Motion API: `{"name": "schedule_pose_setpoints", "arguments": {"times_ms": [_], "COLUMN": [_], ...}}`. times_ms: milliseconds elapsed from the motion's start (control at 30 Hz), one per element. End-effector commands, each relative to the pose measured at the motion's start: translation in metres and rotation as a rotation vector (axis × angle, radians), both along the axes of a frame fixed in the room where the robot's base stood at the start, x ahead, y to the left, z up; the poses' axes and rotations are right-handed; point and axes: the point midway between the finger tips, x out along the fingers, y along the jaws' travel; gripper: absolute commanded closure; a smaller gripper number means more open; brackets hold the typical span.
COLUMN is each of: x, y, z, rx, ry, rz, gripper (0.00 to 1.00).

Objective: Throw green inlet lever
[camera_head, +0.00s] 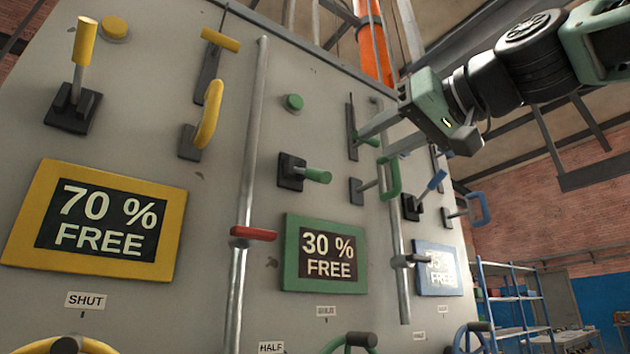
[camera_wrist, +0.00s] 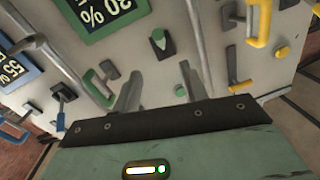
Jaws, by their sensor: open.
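The green lever (camera_head: 318,176) stands out from a dark base above the 30 % sign and points right in the head view. In the wrist view the green lever (camera_wrist: 157,38) shows beyond the gap between the fingers. My gripper (camera_head: 371,146) is open and empty, right of and above the lever in the head view and apart from it. In the wrist view the fingers of my gripper (camera_wrist: 161,78) are spread. A green slot handle (camera_head: 369,140) shows between or behind the fingers in the head view; I cannot tell whether they touch it.
A green loop handle (camera_head: 390,180) sits close below my fingers. A green button (camera_head: 293,102) is above the lever. A vertical pipe (camera_head: 256,140) with a red handle (camera_head: 254,233) runs left of it. Yellow controls (camera_head: 209,115) are farther left, blue ones (camera_head: 476,209) right.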

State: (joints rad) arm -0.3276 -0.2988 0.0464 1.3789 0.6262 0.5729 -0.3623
Motion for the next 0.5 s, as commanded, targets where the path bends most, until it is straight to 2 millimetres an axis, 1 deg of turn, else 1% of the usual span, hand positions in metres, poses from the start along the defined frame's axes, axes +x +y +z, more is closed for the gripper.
{"name": "schedule_pose_setpoints", "arguments": {"times_ms": [33,100,500], "x": [0.003,0.008,0.032], "y": [0.003,0.007,0.028], "z": [0.006,0.007,0.007], "rx": [0.000,0.000,0.000], "ry": [0.003,0.005,0.006], "rz": [0.001,0.003,0.006], "gripper": [0.57,0.57,0.57]}}
